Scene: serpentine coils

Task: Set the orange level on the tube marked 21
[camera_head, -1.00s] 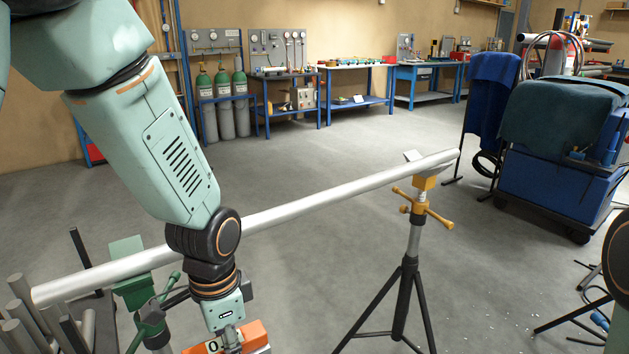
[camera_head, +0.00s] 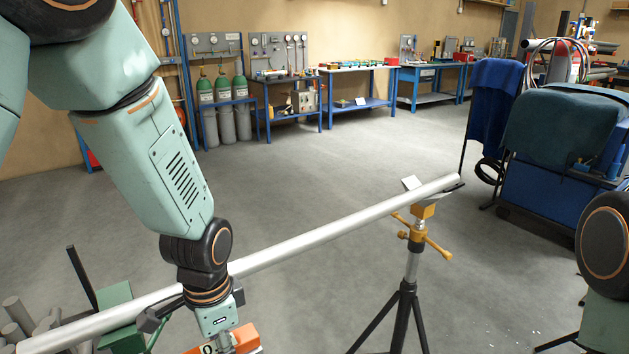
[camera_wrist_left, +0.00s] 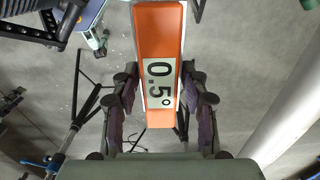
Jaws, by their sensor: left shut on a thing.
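My left gripper (camera_wrist_left: 168,125) is shut on the orange level (camera_wrist_left: 160,30), with its fingers on either side. The level's display reads 0.5° in the left wrist view. In the head view the level (camera_head: 246,338) shows at the bottom edge, in front of the tube and apart from it in the picture. A long silver tube (camera_head: 330,230) rests across a yellow-topped stand (camera_head: 424,210) and a green stand (camera_head: 118,300). It also shows in the wrist view (camera_wrist_left: 290,110), right of the level. No 21 mark is readable on it. My right gripper is out of view.
Grey bar ends (camera_head: 20,318) cluster at the lower left. A blue cart (camera_head: 560,165) with a dark cloth stands at the right. Workbenches (camera_head: 290,85) and green cylinders (camera_head: 223,95) line the back wall. The floor behind the tube is clear.

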